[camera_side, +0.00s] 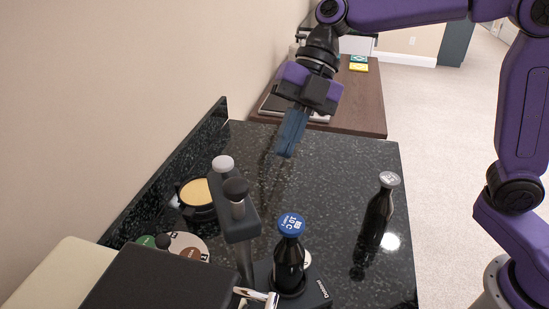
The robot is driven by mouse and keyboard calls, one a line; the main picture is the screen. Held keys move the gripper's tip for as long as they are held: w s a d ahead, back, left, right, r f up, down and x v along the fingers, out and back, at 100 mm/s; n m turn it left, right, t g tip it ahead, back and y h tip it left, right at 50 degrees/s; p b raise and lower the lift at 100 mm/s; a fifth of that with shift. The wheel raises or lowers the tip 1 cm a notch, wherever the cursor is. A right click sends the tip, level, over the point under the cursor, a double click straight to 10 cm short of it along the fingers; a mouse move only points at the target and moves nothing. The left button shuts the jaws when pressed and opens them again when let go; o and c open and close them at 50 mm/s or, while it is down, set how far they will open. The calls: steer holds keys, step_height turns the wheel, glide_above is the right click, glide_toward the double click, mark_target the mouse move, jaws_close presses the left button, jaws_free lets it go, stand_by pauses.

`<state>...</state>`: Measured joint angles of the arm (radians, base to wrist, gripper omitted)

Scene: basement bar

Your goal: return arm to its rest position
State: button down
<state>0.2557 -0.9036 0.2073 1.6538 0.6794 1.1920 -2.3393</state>
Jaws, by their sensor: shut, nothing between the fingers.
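My gripper (289,140) hangs above the back part of the black speckled counter (340,150), its fingers pointing down. The fingers are shut together with nothing between them. My purple arm (410,12) reaches in from the right and bends down to the gripper. No object touches the gripper.
A dark bottle (376,215) stands at the counter's right. Another bottle with a blue cap (291,224) stands on a black base (318,292), beside a tap-like post (237,220). A round container (196,193) is at left. A wooden cabinet (365,105) stands behind.

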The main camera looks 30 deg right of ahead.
steer(key=v, duration=0.7)
steer(key=s+d+f+m+t+h, duration=0.3)
steer(key=s+d+f+m+h, duration=0.3)
steer(key=s+d+f+m, duration=1.1)
steer(key=s+d+m, duration=0.2)
steer(key=s, duration=0.2)
steer(key=shift+s+d+f, duration=0.25)
steer(key=shift+d, duration=0.05)
